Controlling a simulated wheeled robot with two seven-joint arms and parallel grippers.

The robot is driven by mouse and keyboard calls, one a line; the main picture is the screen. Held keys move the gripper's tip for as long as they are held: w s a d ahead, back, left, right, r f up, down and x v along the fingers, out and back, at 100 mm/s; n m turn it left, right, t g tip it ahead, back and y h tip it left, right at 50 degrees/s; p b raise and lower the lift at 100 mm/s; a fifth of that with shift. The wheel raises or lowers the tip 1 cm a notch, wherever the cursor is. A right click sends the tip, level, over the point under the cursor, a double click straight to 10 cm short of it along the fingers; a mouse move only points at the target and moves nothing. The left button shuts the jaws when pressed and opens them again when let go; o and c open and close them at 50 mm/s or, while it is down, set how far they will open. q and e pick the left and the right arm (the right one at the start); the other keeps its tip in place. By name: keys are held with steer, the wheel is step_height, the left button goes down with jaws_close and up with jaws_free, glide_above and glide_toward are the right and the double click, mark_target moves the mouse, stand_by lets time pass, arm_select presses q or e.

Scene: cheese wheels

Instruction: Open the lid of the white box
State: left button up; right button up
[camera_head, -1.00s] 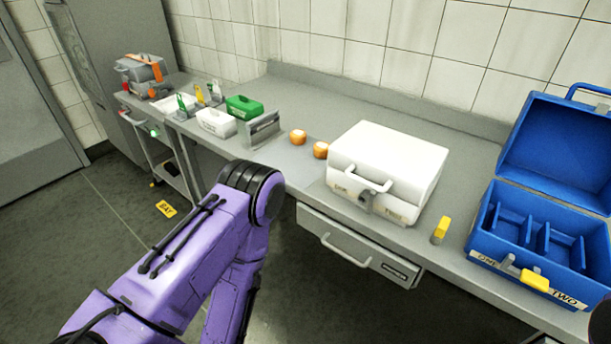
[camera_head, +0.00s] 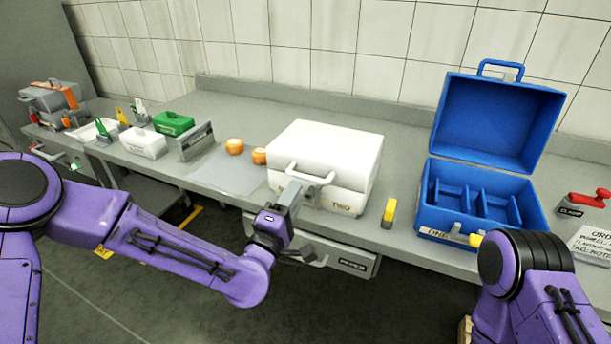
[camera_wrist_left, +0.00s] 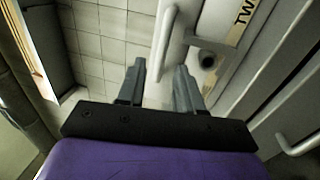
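The white box (camera_head: 335,150) stands on the grey counter with its lid down. Its front has a white carrying handle (camera_head: 308,175) and dark lettering. My left gripper (camera_head: 290,194) is just in front of the box's front face, below and left of the handle.
An open blue case (camera_head: 485,190) with compartments stands to the right, with a yellow-handled item (camera_head: 389,213) between. Two orange cheese wheels (camera_head: 235,146) lie left of the box. A green box (camera_head: 173,123) and a small white box (camera_head: 143,142) stand farther left. A drawer (camera_head: 345,259) is below.

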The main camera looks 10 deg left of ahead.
mark_target(306, 177)
arm_select(q)
steer(key=p+x, duration=0.1)
steer(key=x, duration=0.5)
steer(key=shift+w+p, duration=0.15)
steer(key=shift+p, duration=0.2)
steer(key=shift+w+d, duration=0.15)
steer(key=shift+w, duration=0.1)
steer(key=shift+c, duration=0.3)
